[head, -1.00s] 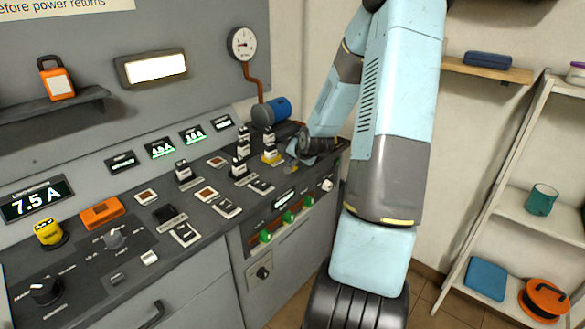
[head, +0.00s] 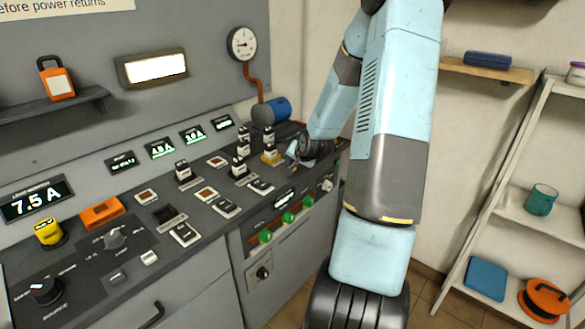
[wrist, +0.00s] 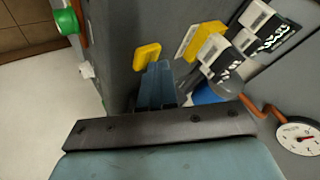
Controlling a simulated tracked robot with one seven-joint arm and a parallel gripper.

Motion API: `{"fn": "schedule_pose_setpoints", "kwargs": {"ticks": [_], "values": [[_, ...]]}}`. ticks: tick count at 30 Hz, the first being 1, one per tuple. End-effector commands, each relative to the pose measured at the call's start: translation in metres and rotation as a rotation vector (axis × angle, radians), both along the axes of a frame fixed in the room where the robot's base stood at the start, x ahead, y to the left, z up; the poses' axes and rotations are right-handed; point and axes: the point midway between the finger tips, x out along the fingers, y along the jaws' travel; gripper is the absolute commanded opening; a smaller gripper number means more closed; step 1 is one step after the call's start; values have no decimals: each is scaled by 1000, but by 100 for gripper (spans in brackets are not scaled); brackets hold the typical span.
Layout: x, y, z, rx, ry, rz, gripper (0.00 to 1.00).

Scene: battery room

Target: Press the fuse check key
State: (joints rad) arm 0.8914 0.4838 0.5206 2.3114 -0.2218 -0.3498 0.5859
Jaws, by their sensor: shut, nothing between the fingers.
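A small yellow key (wrist: 147,55) shows in the wrist view on the grey console top, just beyond the tips of my gripper (wrist: 157,72). I cannot read a label on it, so I cannot tell whether it is the fuse check key. Whether the fingertips touch it is unclear. In the head view my gripper (head: 292,153) is low over the console's far right end, and the key is not clearly visible there. My fingers are shut together with nothing between them.
More upright fuse blocks (head: 239,167) stand left of the gripper. A blue cylinder (head: 277,109) and a gauge (head: 242,44) are behind. Green knobs (head: 288,217) and a white switch (head: 327,184) line the front face. A shelf rack (head: 515,160) stands at right.

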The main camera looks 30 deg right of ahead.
Motion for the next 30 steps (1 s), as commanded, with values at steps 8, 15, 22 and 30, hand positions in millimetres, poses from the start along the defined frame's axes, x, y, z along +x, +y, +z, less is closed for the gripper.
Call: {"fn": "schedule_pose_setpoints", "kwargs": {"ticks": [8,15,22,30], "values": [[0,0,2,1,1,1,0],[0,0,13,1,-1,-2,0],[0,0,17,1,1,-1,0],[0,0,20,0,0,0,0]]}}
